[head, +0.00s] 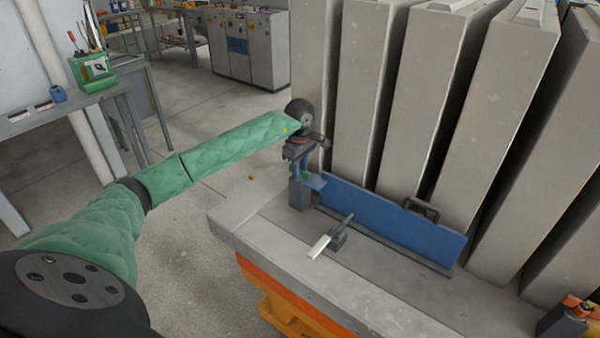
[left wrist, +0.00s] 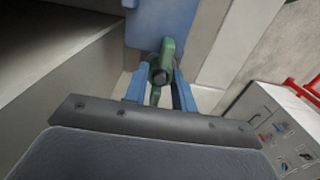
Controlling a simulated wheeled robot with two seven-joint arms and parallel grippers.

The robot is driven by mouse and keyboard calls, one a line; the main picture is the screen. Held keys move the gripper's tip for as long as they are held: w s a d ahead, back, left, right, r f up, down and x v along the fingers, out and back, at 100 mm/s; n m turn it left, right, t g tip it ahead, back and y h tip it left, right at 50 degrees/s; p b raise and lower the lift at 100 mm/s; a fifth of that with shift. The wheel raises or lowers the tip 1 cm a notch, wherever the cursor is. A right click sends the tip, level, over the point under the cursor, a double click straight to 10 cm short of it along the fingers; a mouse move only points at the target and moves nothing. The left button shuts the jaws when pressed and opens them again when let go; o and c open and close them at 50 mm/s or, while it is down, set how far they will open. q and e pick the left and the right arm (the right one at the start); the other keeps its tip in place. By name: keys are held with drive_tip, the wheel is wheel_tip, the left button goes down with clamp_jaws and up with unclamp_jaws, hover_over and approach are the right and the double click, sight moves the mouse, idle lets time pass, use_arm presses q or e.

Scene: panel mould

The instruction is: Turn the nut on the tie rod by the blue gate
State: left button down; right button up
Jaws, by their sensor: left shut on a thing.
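The blue gate (head: 385,222) stands upright along the bed in front of the grey panels, with a dark handle near its right end. My left gripper (head: 305,176) comes down at the gate's left end. In the left wrist view my left gripper (left wrist: 160,92) has its two blue fingers on either side of a green winged nut (left wrist: 168,50) and is shut on it. The dark round end of the tie rod (left wrist: 159,76) shows in the nut's middle. In the head view the nut is mostly hidden by the fingers. My right gripper is not in view.
A lever clamp (head: 338,238) with a pale end lies on the bed in front of the gate. Tall grey panels (head: 415,95) stand close behind. A dark block (head: 300,194) stands beside my fingers. The bed's front left (head: 262,235) is clear.

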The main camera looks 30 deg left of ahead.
use_arm(q)
drive_tip(key=shift+f+b, duration=0.2)
drive_tip(key=shift+b, duration=0.15)
drive_tip(key=shift+m+b, duration=0.9)
drive_tip(key=shift+m, duration=0.4)
drive_tip(key=shift+r+m+b, duration=0.15)
drive_tip(key=shift+m+b, duration=0.25)
drive_tip(key=shift+f+m+b, duration=0.3)
drive_tip(key=shift+m+b, duration=0.5)
drive_tip(key=shift+b, duration=0.25)
drive_tip(key=shift+m+b, duration=0.5)
drive_tip(key=shift+m, duration=0.2)
drive_tip(key=shift+r, duration=0.1)
